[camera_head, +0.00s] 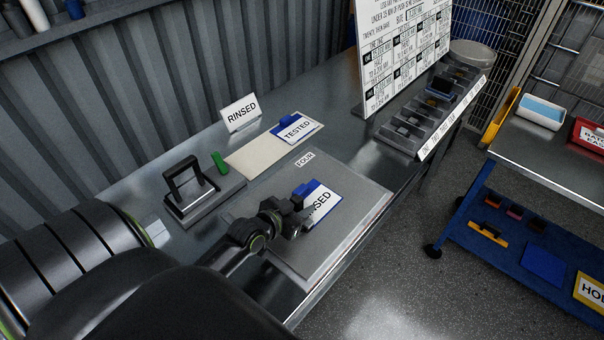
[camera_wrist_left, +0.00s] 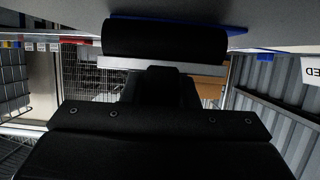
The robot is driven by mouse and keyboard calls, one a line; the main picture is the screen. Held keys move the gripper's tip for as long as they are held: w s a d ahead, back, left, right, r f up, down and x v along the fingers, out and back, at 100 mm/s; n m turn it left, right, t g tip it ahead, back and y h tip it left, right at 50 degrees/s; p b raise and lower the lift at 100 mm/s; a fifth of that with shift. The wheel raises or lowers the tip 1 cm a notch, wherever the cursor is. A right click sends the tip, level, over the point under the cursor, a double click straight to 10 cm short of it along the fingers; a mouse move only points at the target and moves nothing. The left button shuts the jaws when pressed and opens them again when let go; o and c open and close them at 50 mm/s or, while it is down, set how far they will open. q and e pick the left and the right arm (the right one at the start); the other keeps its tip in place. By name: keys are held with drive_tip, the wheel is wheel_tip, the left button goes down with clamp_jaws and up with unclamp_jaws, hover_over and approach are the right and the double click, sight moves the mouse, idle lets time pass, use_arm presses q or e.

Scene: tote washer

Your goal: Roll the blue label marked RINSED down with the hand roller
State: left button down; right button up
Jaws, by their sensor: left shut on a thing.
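The label marked RINSED (camera_head: 324,200), white with a blue band, lies on a grey panel (camera_head: 345,235) marked FOUR. Its left part is hidden behind my left gripper (camera_head: 285,220). That gripper is shut on the hand roller, which is hard to make out in the head view. In the left wrist view the roller (camera_wrist_left: 150,38) shows as a dark cylinder close under the panel's surface, with a blue edge of the label (camera_wrist_left: 205,22) beside it. It seems to be at the label; I cannot tell whether it touches. My right gripper is not in view.
A TESTED label (camera_head: 293,128) lies on a cream sheet (camera_head: 252,158) behind the panel. A RINSED sign (camera_head: 240,113) stands near the wall. A dark framed stand (camera_head: 190,185) and a green piece (camera_head: 219,162) are at left. A partitioned tray (camera_head: 425,122) and a board (camera_head: 400,60) stand farther right.

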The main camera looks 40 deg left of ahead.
use_arm(q)
hover_over(319, 201)
drive_tip(key=shift+b, duration=0.4)
idle(0.7)
wheel_tip(319, 201, up, 8)
drive_tip(key=p, duration=0.7)
drive_tip(key=shift+p, duration=0.35)
idle(0.5)
